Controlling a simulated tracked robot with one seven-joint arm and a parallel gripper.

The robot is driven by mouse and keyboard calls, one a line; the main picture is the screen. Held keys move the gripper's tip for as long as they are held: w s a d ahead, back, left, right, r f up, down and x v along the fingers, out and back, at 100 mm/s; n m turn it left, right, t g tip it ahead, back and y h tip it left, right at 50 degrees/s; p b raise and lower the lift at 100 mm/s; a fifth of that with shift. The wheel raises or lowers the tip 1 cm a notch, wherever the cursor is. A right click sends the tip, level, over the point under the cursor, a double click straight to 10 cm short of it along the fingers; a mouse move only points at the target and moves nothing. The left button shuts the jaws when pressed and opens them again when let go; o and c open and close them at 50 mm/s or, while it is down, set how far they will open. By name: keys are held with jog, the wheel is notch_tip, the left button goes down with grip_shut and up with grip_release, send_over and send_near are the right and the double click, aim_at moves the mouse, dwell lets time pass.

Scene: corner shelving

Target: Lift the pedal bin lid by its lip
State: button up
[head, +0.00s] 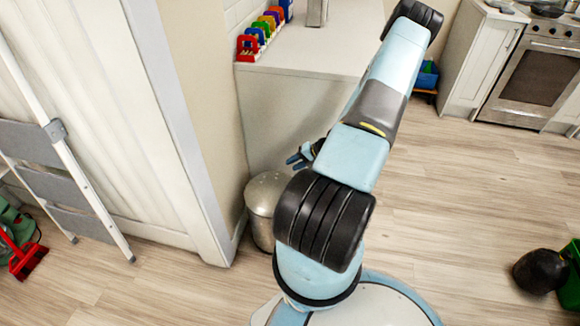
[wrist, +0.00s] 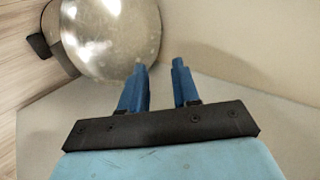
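The pedal bin (head: 262,212) is a round metal bin with a domed lid, standing on the floor beside the end of the white counter unit. Its lid (head: 268,188) looks shut; my arm hides part of the bin's right side. In the wrist view the shiny lid (wrist: 112,38) fills the upper left, and a black pedal (wrist: 39,45) sticks out at its left. My gripper (head: 292,158) is above and just behind the bin in the head view. In the wrist view its two blue fingers (wrist: 160,66) are apart with nothing between them. The left fingertip overlaps the lid's edge; I cannot tell whether it touches.
The white counter unit (head: 290,112) and the wall stand close to the bin. A stepladder (head: 62,160) leans at the left, near a red brush (head: 28,260). A dark round object (head: 540,271) and a green container (head: 570,290) are at the right. The middle floor is clear.

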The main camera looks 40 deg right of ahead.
jog(key=v, duration=1.1)
